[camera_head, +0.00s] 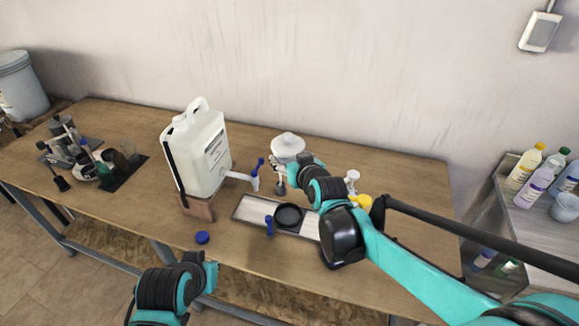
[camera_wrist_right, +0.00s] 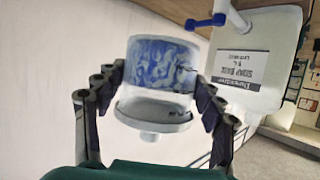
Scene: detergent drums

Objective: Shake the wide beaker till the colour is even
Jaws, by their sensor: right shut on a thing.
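The wide beaker (camera_wrist_right: 160,68) is clear-walled and holds blue and white contents in uneven swirls. A pale lid with a round knob (camera_wrist_right: 152,122) covers its mouth. The right wrist view shows the scene upside down. My right gripper (camera_wrist_right: 158,98) is shut on the beaker, one finger on each side. In the head view, the white lid (camera_head: 288,141) shows above my right gripper (camera_head: 279,172), and the arm partly hides the beaker. The beaker appears held over the table, behind the tray. Part of my left arm shows at the bottom, but its gripper fingers do not.
A white jug (camera_head: 197,150) with a blue-handled tap stands on a wooden block left of the beaker. A metal tray (camera_head: 252,211) with a black ring lies in front. A blue cap (camera_head: 202,237) lies near the front edge. Bottles stand on the right shelf (camera_head: 530,220).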

